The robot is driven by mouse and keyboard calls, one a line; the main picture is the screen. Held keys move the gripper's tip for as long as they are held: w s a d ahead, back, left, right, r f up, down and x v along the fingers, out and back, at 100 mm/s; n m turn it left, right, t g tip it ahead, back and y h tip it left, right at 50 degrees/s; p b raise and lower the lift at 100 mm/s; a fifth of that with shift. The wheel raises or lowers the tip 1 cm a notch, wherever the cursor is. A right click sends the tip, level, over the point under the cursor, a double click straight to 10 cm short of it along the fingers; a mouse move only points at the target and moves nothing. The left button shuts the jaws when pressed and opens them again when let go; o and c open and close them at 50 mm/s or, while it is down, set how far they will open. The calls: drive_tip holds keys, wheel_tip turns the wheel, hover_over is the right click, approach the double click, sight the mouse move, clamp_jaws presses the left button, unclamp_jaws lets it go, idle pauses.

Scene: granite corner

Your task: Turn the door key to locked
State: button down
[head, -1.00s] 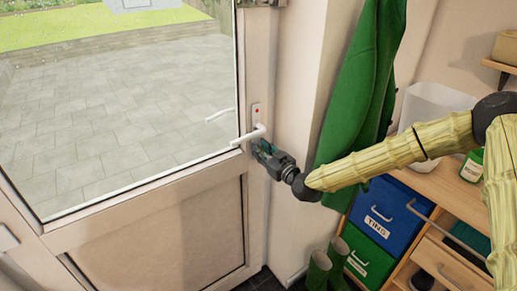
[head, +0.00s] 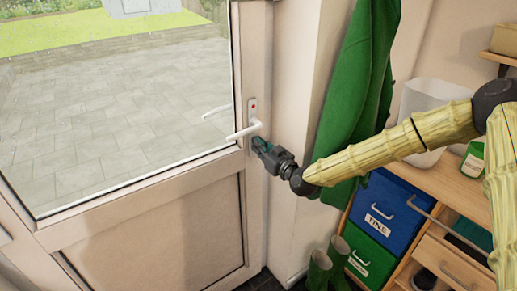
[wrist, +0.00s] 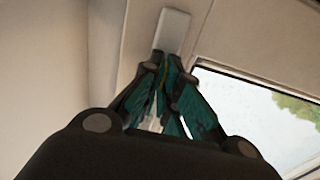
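The door (head: 150,235) is glazed above and panelled below. Its white lever handle (head: 243,132) points left from a narrow plate (head: 252,106) with a red mark near its top. My gripper (head: 259,144) is just below the lever, its fingertips at the lower part of the plate. In the wrist view, my gripper (wrist: 161,75) has its teal fingers drawn together against the pale plate (wrist: 172,30). A thin yellowish sliver shows between the fingers. The door key is hidden by the fingers, so its angle cannot be seen.
A green coat (head: 355,90) hangs right of the door, close to my arm. Green boots (head: 325,272) stand below it. A wooden unit (head: 445,185) with a blue bin (head: 390,218) and a green bin (head: 368,258) stands at the right.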

drive_tip(key=shift+a+f, duration=0.1)
drive_tip(key=c, duration=1.7)
unclamp_jaws()
drive_tip(key=v, duration=1.1)
drive_tip(key=shift+s, duration=0.4)
drive_tip(key=shift+s+d, duration=0.15)
drive_tip(key=shift+d, duration=0.1)
